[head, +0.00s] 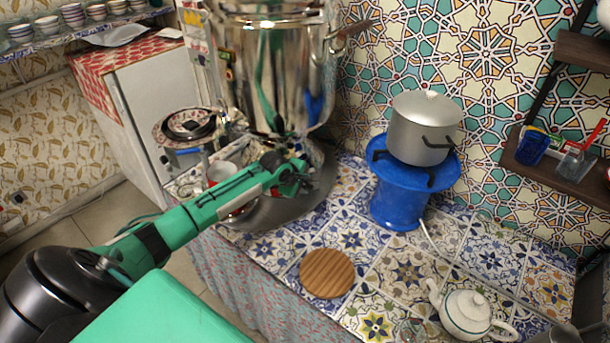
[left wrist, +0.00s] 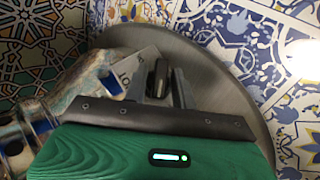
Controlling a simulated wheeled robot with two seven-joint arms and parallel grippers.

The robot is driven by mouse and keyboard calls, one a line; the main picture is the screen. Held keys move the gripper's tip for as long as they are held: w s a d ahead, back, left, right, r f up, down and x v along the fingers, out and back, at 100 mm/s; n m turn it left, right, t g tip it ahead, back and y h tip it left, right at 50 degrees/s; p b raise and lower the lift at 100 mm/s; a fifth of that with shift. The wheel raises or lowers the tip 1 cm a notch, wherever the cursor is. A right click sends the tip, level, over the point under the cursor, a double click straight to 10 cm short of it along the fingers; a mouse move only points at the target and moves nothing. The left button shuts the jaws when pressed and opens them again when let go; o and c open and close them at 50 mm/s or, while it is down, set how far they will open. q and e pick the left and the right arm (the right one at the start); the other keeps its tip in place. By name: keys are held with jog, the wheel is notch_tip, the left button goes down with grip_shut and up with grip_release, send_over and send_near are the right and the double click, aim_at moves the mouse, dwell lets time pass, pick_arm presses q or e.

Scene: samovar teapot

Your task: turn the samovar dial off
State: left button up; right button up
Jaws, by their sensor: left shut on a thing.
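The tall shiny metal samovar (head: 277,85) stands at the back left of the tiled counter. My left gripper (head: 297,178) reaches in from the left to the foot of the samovar. In the left wrist view, the two fingers of my left gripper (left wrist: 161,85) are closed on a small dark knob, the samovar dial (left wrist: 161,76). My right gripper does not show clearly.
A round grey tray (head: 262,215) lies under the samovar. A red and white cup (head: 219,172) stands close to my left forearm. A blue stove (head: 400,200) carries a silver pot (head: 424,128). A wooden coaster (head: 327,273) and a white teapot (head: 467,313) are nearer the front.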

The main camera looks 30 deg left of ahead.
pick_arm(q)
jog(key=n+t+p, duration=0.1)
jog(key=n+p, duration=0.1)
jog(key=p, duration=0.1)
jog(key=shift+s+d+t, duration=0.15)
jog(key=shift+s+t, duration=0.05)
jog(key=shift+t, duration=0.2)
jog(key=shift+f+n+t+y+p, duration=0.2)
jog(key=shift+n+t+y+p, duration=0.1)
jog(key=shift+n+t+p, duration=0.25)
jog(key=shift+f+n+t+y, duration=0.1)
jog(key=shift+n+t+y, duration=0.5)
jog(key=shift+n+t, duration=0.65)
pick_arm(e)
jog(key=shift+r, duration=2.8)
pick_arm(q)
jog(key=shift+n, duration=0.4)
jog(key=o, duration=0.7)
